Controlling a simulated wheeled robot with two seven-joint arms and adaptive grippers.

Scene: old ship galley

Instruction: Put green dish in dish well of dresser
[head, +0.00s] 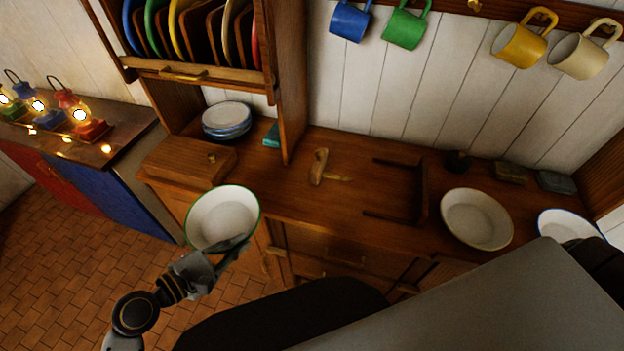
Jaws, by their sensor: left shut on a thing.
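The green dish (222,213) is white inside with a green rim. My left gripper (236,246) is shut on its near rim and holds it tilted in front of the dresser (300,213), near the left part of the counter. On the counter, a low three-sided wooden frame (424,192), open to the left, looks like the dish well; nothing lies inside it. The dish is left of this frame and apart from it. My right gripper is not in view.
A cream dish (477,218) stands right of the frame, and a blue-rimmed dish (568,226) further right. A wooden latch (319,167) sits left of the frame. A wooden box (188,160) and stacked plates (227,117) are at the left, below the plate rack (190,75). Mugs (407,26) hang above.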

